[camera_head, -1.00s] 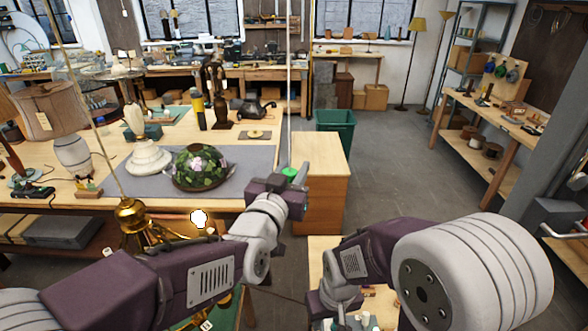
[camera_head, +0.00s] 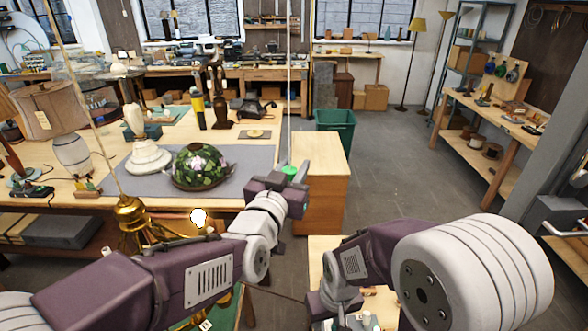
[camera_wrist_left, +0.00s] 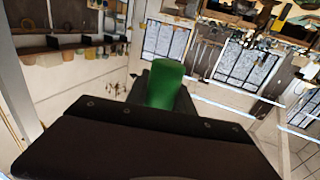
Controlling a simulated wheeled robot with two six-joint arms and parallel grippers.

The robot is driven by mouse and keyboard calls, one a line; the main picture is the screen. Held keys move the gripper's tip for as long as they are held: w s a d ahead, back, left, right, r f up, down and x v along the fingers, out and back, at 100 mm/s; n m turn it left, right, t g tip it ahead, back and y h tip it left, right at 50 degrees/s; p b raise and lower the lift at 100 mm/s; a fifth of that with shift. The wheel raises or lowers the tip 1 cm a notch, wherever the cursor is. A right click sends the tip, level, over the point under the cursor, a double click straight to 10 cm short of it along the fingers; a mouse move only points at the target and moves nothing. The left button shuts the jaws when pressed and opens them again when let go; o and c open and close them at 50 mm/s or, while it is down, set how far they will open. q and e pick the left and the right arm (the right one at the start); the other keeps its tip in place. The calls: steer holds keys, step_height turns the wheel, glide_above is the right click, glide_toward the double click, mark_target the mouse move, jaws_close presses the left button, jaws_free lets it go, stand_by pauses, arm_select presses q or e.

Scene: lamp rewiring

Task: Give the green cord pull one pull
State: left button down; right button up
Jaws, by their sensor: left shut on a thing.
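The green cord pull (camera_head: 290,171) hangs at the lower end of a pale vertical cord (camera_head: 290,85) near the middle of the head view. My left gripper (camera_head: 284,180) is around it and shut on it. In the left wrist view the green pull (camera_wrist_left: 164,84) stands up between the dark jaws, with its upper part showing and its lower part hidden. My right gripper (camera_head: 340,318) is low in the head view, over the near small table. Its fingers are mostly out of frame, so I cannot tell its opening.
A wooden cabinet (camera_head: 322,200) stands just right of my left gripper. A green bin (camera_head: 335,127) stands behind the cabinet.

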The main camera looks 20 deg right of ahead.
arm_select(q)
steer(key=shift+r, duration=0.5)
steer(key=c, duration=1)
jaws_free()
